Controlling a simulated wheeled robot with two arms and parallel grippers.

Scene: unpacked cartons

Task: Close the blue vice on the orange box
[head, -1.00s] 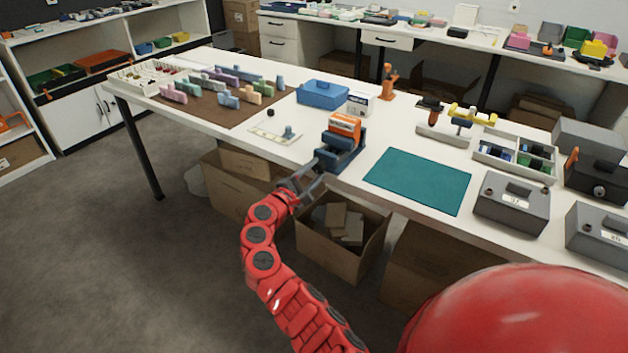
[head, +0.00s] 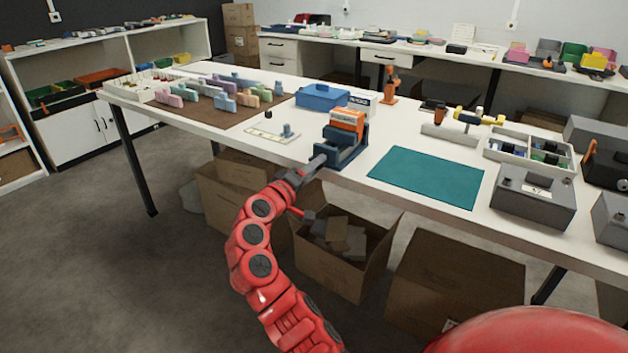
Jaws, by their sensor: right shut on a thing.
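The blue vice (head: 350,152) stands at the front edge of the white table. The orange box (head: 347,119) sits upright between its jaws, its top part showing above them. I cannot tell whether both jaws touch the box. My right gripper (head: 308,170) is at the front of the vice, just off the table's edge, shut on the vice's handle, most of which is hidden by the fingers. My left gripper is out of view.
A teal mat (head: 428,177) lies right of the vice. A blue box (head: 322,97) and a white card with a small grey-blue piece (head: 287,131) are behind and left. An open carton (head: 345,275) stands on the floor below the gripper.

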